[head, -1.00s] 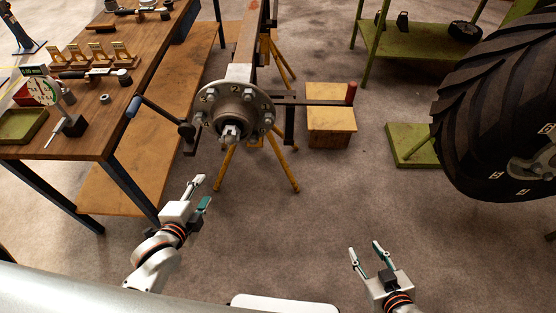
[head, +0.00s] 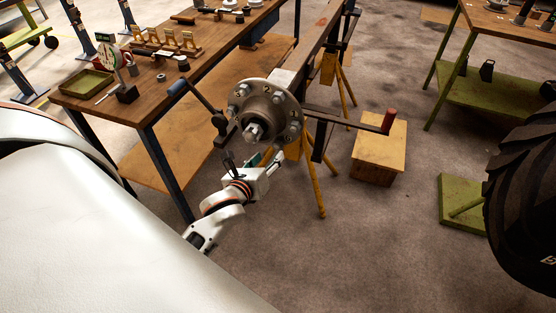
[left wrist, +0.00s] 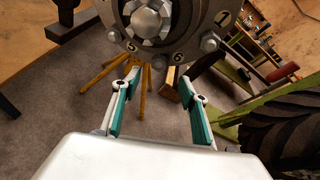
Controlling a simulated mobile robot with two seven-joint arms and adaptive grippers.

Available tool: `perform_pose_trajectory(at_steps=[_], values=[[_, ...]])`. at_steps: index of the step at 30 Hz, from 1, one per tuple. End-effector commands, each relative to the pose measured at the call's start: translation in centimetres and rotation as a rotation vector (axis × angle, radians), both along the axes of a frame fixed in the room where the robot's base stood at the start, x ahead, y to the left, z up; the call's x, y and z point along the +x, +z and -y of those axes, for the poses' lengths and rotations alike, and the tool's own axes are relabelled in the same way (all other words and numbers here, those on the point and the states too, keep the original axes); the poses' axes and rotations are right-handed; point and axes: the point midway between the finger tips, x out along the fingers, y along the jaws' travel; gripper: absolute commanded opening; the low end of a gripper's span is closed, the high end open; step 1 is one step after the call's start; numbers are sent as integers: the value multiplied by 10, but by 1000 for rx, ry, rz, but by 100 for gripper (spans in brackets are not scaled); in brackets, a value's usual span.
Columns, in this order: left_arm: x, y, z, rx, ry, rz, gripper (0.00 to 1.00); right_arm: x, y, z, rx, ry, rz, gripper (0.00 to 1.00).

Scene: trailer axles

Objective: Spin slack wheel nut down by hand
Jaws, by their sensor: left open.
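A round steel wheel hub (head: 268,92) with several studs and nuts around its flange sits on the end of an axle beam (head: 318,50). I cannot tell which nut is slack. My left gripper (head: 252,161) is just below the hub; in the left wrist view its fingers (left wrist: 166,86) are spread with nothing between them. My right gripper is out of view.
A wooden bench (head: 150,95) with gauges stands left. A blue-handled crank (head: 195,98) and a red-handled bar (head: 350,123) stick out beside the hub. Yellow stands (head: 312,180) are below. A wooden box (head: 379,150) and a big tyre (head: 520,200) are right. Floor in front is clear.

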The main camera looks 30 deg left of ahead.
Motion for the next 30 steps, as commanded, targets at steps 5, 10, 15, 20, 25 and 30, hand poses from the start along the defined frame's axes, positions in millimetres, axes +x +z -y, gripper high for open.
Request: perform_pose_trajectory(at_steps=[5,10,15,20,25,30], values=[[19,-8,-4,-2,1,0,44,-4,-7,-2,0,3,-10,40],[42,-18,-10,-2,0,-1,44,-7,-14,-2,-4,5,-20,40],[60,-24,-14,-4,0,-1,44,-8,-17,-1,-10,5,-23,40],[68,-26,-16,-2,-1,0,44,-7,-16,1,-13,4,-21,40],[69,-26,-16,-3,-1,0,44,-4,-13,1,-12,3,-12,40],[69,-26,-16,-3,-1,0,28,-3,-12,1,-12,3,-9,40]])
